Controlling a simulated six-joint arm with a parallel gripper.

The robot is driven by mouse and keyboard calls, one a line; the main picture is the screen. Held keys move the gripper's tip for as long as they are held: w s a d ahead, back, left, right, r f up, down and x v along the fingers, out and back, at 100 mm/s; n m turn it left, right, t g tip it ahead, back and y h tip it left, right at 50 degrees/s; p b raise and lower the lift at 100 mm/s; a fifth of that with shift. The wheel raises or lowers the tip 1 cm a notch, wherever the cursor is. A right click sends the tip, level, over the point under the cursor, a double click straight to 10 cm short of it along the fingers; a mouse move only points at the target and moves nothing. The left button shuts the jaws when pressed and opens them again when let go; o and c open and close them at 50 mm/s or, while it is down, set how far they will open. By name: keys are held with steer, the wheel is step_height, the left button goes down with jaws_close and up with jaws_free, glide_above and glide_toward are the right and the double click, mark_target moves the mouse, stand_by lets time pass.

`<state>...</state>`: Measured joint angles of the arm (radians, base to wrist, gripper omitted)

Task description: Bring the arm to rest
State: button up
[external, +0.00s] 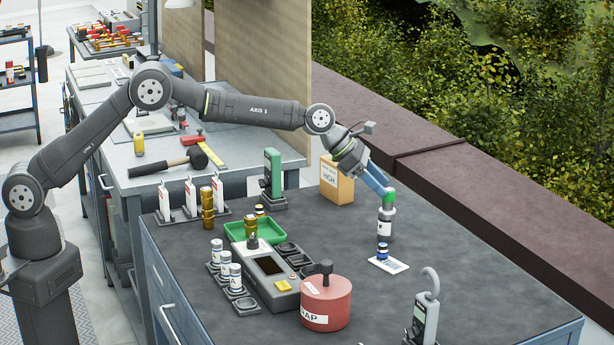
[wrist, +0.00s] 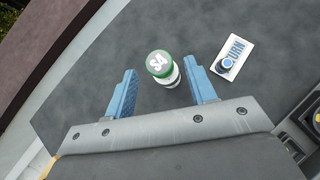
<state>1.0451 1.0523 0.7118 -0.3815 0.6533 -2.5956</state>
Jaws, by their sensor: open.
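My gripper (external: 381,187) is open at the right side of the dark bench top, pointing down and to the right. In the wrist view its two blue fingers (wrist: 163,83) stand apart with a gap between them. A small bottle with a green cap marked S4 (wrist: 160,64) stands upright just ahead of that gap, and nothing is clamped. In the external view the bottle (external: 386,224) stands right under the fingertips, which partly overlap its green cap. I cannot tell whether a finger touches it.
A white card (external: 394,266) with a blue-and-white vial lies close by. A red pot (external: 326,303), a grey device (external: 272,286), a green tray (external: 236,231) and a hook-topped gauge (external: 425,310) stand nearby. An orange box (external: 336,185) is behind my gripper.

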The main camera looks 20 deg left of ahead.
mark_target(393, 190)
steer(key=shift+x, duration=2.8)
steer(key=shift+a+r, duration=0.1)
steer(key=shift+a, duration=0.05)
steer(key=shift+a+r, duration=0.15)
steer(key=shift+r, duration=0.1)
steer(key=v, duration=1.1)
steer(key=x, duration=1.1)
steer(key=shift+f, duration=0.15)
steer(key=shift+d, duration=0.25)
step_height(393, 190, up, 4)
steer(key=shift+f, duration=0.15)
steer(key=s+r, duration=0.7)
steer(key=s, duration=0.5)
steer(key=s+a+f, duration=0.2)
steer(key=a+f, duration=0.2)
steer(key=a, duration=0.5)
steer(key=s+a+f, duration=0.1)
steer(key=a+f, duration=0.3)
steer(key=a, duration=0.5)
steer(key=shift+s+n, duration=0.4)
